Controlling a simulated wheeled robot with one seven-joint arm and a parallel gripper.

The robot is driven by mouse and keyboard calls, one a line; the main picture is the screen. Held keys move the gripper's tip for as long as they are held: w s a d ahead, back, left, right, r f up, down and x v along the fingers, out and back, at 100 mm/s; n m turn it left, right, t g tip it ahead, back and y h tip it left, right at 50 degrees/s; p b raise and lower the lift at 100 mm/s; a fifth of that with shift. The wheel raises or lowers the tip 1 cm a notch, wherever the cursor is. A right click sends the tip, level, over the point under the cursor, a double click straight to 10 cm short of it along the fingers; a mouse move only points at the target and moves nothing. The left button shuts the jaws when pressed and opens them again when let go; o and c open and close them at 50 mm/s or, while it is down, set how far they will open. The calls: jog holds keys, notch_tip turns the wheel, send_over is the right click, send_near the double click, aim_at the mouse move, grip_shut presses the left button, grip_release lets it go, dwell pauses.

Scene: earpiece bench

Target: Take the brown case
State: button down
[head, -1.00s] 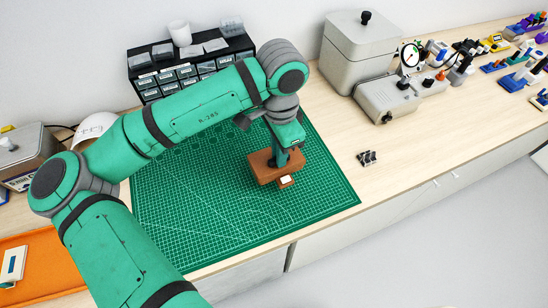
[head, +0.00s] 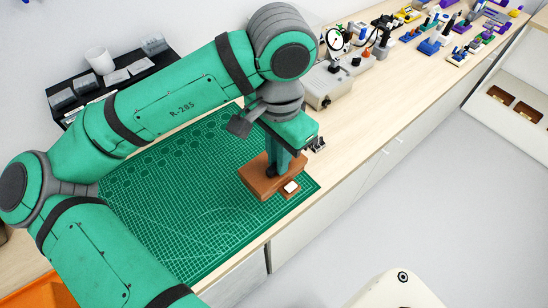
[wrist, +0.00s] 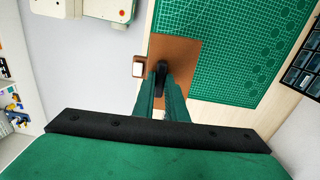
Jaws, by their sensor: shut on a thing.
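The brown case (head: 262,182) is a flat brown block with a small side tab carrying a white piece (head: 291,187). My gripper (head: 276,165) points down and is shut on the middle of the case. In the wrist view the fingers (wrist: 162,88) meet at a dark part on the brown case (wrist: 184,48), and the tab (wrist: 139,66) sticks out to the left. The case shows over the front edge of the green mat (head: 180,225). Whether its underside touches the mat is hidden.
A black drawer unit (head: 75,85) stands at the back left. A grey machine (head: 325,85) and several colourful fixtures stand farther right. Open floor (head: 390,220) lies in front of the bench.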

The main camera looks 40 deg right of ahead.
jog(key=shift+w+r, duration=0.15)
jog(key=shift+r, duration=0.95)
